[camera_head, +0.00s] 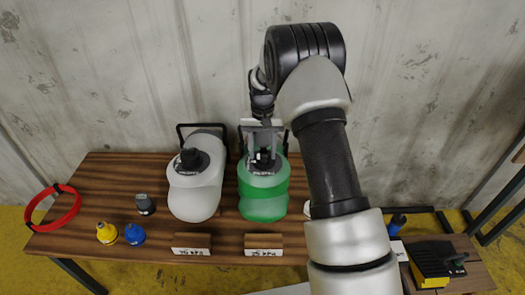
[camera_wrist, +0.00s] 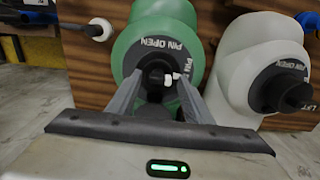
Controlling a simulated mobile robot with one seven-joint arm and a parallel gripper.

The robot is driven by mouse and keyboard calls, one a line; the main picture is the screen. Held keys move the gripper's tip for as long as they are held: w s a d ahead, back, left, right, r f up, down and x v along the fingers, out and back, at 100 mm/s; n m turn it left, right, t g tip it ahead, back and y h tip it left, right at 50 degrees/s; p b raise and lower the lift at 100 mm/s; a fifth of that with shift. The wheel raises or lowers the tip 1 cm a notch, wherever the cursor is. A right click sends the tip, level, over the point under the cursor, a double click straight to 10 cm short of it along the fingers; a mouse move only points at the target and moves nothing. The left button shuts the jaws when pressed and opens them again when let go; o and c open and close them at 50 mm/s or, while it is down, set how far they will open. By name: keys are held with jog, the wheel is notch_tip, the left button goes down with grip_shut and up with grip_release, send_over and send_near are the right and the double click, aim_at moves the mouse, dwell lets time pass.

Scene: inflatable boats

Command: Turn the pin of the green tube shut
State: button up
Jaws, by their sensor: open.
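The green tube (camera_head: 263,202) stands on the wooden table, right of the white tube. Its black valve with the pin is mostly hidden behind my gripper (camera_head: 263,152) in the head view. In the wrist view the green tube (camera_wrist: 135,42) has a dark collar lettered "PIN OPEN", with the black pin (camera_wrist: 156,75) and a small white tip (camera_wrist: 171,77) at its centre. My gripper (camera_wrist: 157,98) is open, with one finger on each side of the pin. I cannot tell whether the fingers touch it.
The white tube (camera_head: 196,195) with its own black valve (camera_head: 190,161) stands close on the left. Wooden label blocks (camera_head: 263,245) sit in front. Yellow (camera_head: 106,233) and blue (camera_head: 135,234) caps, a dark cap (camera_head: 145,204) and a red ring (camera_head: 54,207) lie at the left. A metal wall is behind.

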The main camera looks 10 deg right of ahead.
aim_at(262, 155)
notch_tip(262, 155, up, 17)
jog(key=p, duration=0.1)
jog(key=shift+r, duration=0.2)
dwell(0.4)
jog(key=s+r+n+t+p, duration=0.1)
jog(key=s+r+t+p, duration=0.3)
jog(key=s+r, duration=1.3)
jog(key=s+r+n+t+p, duration=0.1)
jog(key=s+p, duration=0.3)
jog(key=s, duration=1.3)
jog(key=shift+s+r+t+p, duration=0.3)
jog(key=shift+s+r, duration=0.05)
jog(key=shift+r, duration=0.1)
